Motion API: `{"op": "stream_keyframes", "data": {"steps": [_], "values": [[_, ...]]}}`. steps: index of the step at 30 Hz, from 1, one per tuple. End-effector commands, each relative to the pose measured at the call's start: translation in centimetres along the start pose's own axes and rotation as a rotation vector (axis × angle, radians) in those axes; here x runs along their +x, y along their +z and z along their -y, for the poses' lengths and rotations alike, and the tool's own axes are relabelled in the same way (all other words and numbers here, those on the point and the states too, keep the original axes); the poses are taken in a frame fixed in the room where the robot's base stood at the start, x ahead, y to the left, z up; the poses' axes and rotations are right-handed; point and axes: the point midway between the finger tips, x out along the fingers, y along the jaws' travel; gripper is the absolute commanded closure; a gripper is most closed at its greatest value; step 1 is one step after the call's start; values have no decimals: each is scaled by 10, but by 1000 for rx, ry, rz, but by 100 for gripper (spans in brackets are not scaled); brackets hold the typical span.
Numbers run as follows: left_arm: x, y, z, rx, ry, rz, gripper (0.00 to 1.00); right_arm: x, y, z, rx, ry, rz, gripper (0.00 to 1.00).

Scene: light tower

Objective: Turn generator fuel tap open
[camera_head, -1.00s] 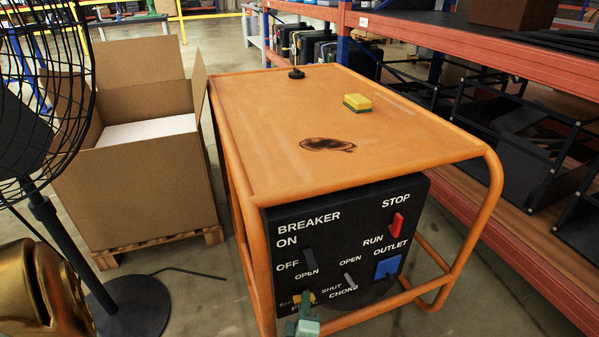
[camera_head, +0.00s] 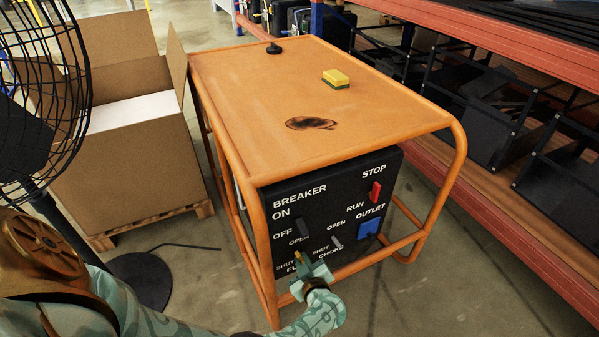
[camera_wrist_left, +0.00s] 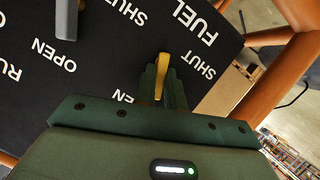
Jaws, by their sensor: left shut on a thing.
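The generator's black front panel (camera_head: 330,215) carries the fuel tap, a small yellow lever (camera_head: 298,257) at its lower left by the SHUT and FUEL labels. My left gripper (camera_head: 304,268) is at this tap. In the left wrist view the yellow lever (camera_wrist_left: 162,75) sits between the green fingers (camera_wrist_left: 163,92), which are shut on it. It shows between the SHUT and OPEN labels there; its exact setting is hard to tell. The fingers hide part of the lever. My right gripper is not in view.
The panel also has a grey choke lever (camera_head: 337,243), a breaker switch (camera_head: 304,228), a red run switch (camera_head: 375,192) and a blue outlet (camera_head: 368,229). The orange frame (camera_head: 262,250) surrounds it. A fan (camera_head: 40,100) and a cardboard box (camera_head: 130,165) stand left, shelving (camera_head: 520,190) right.

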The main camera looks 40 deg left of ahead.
Motion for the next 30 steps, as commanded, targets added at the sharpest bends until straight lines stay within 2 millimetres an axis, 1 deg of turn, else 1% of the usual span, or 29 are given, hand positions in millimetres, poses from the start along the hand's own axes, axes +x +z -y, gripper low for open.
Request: {"op": "stream_keyframes", "data": {"steps": [6,15,22,30], "values": [[-1,3,-4,166,-71,5,100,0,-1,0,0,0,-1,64],[0,4,-7,325,-135,5,100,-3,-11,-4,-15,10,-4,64],[0,4,-8,382,-157,3,100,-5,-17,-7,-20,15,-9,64],[0,4,-8,395,-163,3,100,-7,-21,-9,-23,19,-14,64]]}}
